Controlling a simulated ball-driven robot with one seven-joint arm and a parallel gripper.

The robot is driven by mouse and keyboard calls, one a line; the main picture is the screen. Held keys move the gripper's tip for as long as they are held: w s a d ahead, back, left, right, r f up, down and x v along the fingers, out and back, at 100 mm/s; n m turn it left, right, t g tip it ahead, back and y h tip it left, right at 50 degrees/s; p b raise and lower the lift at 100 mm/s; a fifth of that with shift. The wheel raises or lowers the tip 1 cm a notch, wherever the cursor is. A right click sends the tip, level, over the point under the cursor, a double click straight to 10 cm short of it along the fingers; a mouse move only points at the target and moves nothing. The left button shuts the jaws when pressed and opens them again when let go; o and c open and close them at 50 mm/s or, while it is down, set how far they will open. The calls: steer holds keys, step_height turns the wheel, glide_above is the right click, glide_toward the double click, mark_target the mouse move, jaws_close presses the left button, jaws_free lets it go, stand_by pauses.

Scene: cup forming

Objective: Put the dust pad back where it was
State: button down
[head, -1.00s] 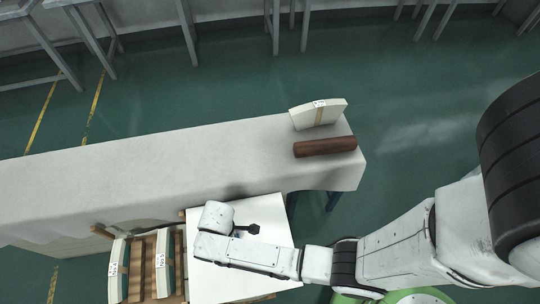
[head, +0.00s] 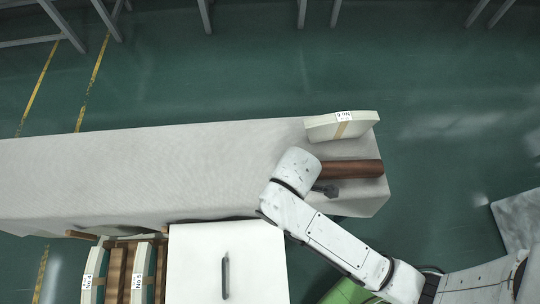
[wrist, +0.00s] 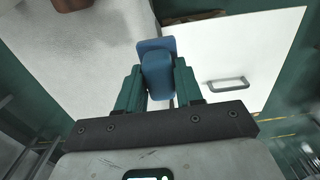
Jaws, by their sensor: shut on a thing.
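The dust pad is a blue block (wrist: 157,68) in the wrist view. My gripper (wrist: 158,80) has its two green fingers shut on it, and the pad sticks out past the fingertips. In the head view my wrist hangs over the right part of the long cloth-covered table (head: 130,175), beside the brown roll (head: 352,169). The fingers and the pad are hidden under my wrist there. I cannot tell how high the pad is held.
A cream labelled block (head: 342,126) lies at the table's far right corner. A white panel with a dark handle (head: 226,275) is at the front; the handle also shows in the wrist view (wrist: 228,84). Left of it, a wooden rack (head: 117,275) holds cream labelled blocks. The table's left and middle are bare.

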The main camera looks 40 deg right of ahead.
steer(key=w+f, duration=0.2)
steer(key=w, duration=0.1)
steer(key=w+d+f, duration=0.1)
steer(key=w+f, duration=0.2)
steer(key=w, duration=0.1)
steer(key=w+f, duration=0.2)
steer(key=w, duration=0.1)
steer(key=shift+w+d+f, duration=0.3)
steer(key=shift+w+d, duration=0.05)
steer(key=shift+w+f+b, duration=0.3)
steer(key=shift+w+f, duration=0.25)
steer(key=shift+f, duration=1.7)
steer(key=c, duration=0.7)
jaws_free()
steer(key=shift+f, duration=0.1)
steer(key=shift+c, duration=0.2)
step_height(320, 180, up, 12)
steer(key=shift+p, duration=0.35)
